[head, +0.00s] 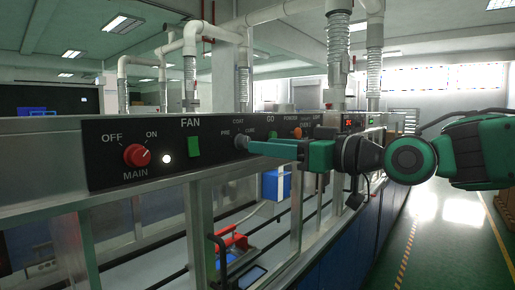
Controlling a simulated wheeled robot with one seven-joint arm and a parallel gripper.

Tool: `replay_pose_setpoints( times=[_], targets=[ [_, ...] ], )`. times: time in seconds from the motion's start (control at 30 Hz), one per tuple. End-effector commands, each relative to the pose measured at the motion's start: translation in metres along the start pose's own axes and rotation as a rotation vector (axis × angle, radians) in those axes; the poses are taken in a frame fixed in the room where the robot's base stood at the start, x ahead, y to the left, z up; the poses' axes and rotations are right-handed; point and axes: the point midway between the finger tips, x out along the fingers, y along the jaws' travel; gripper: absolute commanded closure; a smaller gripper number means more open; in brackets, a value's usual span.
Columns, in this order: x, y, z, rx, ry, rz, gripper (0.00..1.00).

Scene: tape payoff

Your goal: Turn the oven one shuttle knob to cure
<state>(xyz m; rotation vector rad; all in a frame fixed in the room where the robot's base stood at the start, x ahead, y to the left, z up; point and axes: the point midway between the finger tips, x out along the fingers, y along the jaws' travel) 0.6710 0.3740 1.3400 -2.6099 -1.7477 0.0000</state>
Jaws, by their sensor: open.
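The shuttle knob (241,142) is a small grey knob on the black control panel, with labels PRE at its left, COAT above and CURE at its right. My gripper (254,147) reaches in from the right with its green fingers stretched along the panel front, and their tips are at the knob. The fingers overlap in this view, so the gap between them is hidden. I cannot tell whether the tips touch the knob or which label the knob points to.
The same panel carries a red MAIN knob (137,155), a white lamp (166,158), a green FAN switch (194,147) and an orange knob (297,132) close to my gripper. Glass-fronted cabinet frames run below. An open floor aisle (430,225) lies at the right.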

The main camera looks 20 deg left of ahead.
Motion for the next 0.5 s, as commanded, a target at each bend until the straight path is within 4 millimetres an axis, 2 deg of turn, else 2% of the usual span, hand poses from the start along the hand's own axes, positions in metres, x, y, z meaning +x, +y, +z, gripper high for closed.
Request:
replay_pose_setpoints(
  times=[0.03, 0.2, 0.5],
  targets=[
    [0.01, -0.001, 0.0, 0.001, 0.0, -0.004, 0.58],
    [0.033, 0.0, 0.0, 0.002, -0.001, -0.002, 0.58],
    [0.049, 0.001, 0.0, 0.0, -0.001, 0.001, 0.58]
  ],
)
